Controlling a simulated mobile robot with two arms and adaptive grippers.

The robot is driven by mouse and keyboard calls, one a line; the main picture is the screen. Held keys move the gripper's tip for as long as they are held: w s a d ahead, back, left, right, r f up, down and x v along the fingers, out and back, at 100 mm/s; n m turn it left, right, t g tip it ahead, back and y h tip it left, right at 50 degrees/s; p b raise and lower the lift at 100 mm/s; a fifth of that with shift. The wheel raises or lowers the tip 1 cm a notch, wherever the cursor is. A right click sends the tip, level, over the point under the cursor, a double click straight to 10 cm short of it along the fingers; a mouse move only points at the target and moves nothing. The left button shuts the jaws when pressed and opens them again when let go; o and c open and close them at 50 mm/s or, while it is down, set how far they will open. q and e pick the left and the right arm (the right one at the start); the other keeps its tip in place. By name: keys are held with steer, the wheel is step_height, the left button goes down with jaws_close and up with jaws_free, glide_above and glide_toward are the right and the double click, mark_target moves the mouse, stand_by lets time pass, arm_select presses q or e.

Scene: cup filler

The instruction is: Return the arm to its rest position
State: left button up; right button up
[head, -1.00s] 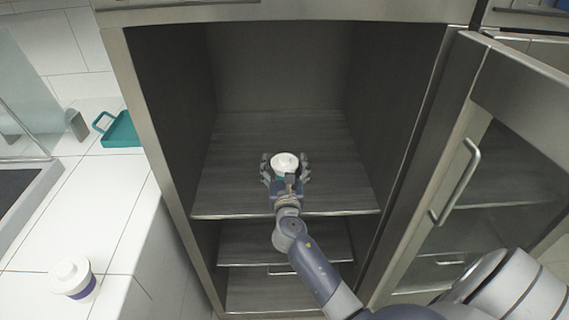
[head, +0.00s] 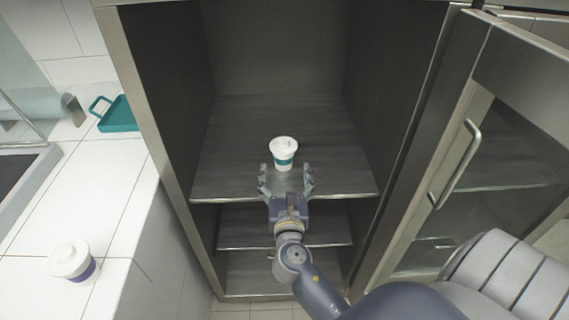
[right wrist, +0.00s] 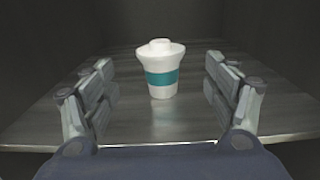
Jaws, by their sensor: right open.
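My right gripper (head: 287,182) is open and empty at the front edge of the cabinet's top shelf. A white cup with a teal band (head: 284,153) stands upright on that shelf (head: 235,170), just beyond the fingertips. In the right wrist view the cup (right wrist: 161,70) stands ahead, between and past the two open fingers (right wrist: 165,95), not touching them. My left gripper is not in view.
The cabinet door (head: 480,150) stands open on the right, near my right arm. Lower shelves (head: 240,232) lie below. On the white counter (head: 110,185) at left are a white cup with a purple band (head: 73,262) and a teal tray (head: 118,115).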

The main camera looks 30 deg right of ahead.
steer(key=shift+s+a, duration=0.2)
steer(key=shift+s, duration=0.2)
